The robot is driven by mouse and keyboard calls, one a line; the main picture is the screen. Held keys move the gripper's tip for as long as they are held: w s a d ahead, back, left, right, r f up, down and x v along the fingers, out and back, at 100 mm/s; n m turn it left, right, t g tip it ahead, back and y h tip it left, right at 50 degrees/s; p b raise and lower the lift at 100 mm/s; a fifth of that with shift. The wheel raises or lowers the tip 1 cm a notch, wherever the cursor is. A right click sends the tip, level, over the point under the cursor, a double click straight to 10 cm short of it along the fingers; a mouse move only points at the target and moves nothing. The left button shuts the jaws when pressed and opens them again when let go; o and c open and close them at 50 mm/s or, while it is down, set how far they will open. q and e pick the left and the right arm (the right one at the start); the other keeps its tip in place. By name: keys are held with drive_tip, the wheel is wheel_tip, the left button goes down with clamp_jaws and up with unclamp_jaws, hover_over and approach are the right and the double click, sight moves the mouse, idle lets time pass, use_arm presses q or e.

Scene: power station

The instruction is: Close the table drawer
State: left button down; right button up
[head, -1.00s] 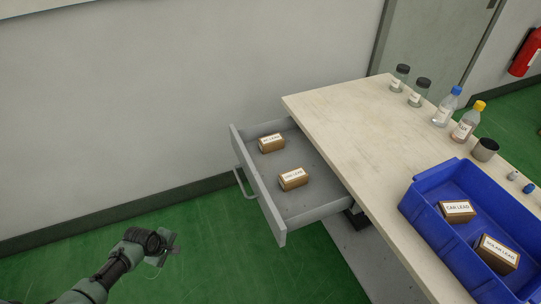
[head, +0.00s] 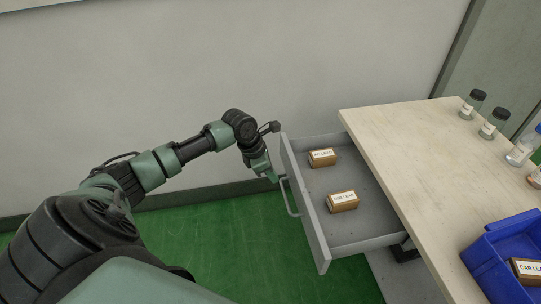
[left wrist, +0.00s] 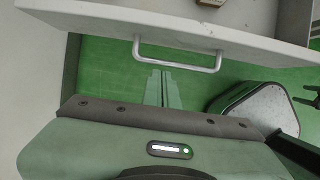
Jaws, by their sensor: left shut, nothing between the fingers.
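The grey table drawer (head: 310,218) is pulled out from the left side of the wooden-topped table (head: 400,140). Its handle (head: 290,197) is on the outer front panel. Two small brown labelled boxes, a farther one (head: 322,158) and a nearer one (head: 343,202), lie inside. My left gripper (head: 272,178) is shut and empty, beside the far part of the drawer front, close to the handle. In the left wrist view the closed fingers (left wrist: 160,76) point toward the drawer front (left wrist: 100,20), just below the handle (left wrist: 178,60). I cannot tell whether they touch.
A blue bin (head: 490,262) with a labelled box (head: 528,270) stands on the table at the right. Several bottles and jars stand along the table's far side. A plain wall (head: 200,60) is behind my left arm. The green floor (head: 215,225) left of the drawer is clear.

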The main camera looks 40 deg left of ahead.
sight(288, 179)
use_arm(q)
drive_tip(key=w+d+f, duration=0.2)
drive_tip(key=w+f, duration=0.1)
drive_tip(key=shift+d+f, duration=0.25)
drive_tip(key=shift+w+d, duration=0.45)
drive_tip(key=shift+w, duration=0.1)
use_arm(e)
drive_tip(key=shift+a+f, duration=0.2)
drive_tip(key=shift+a, duration=0.05)
drive_tip(key=shift+a, duration=0.15)
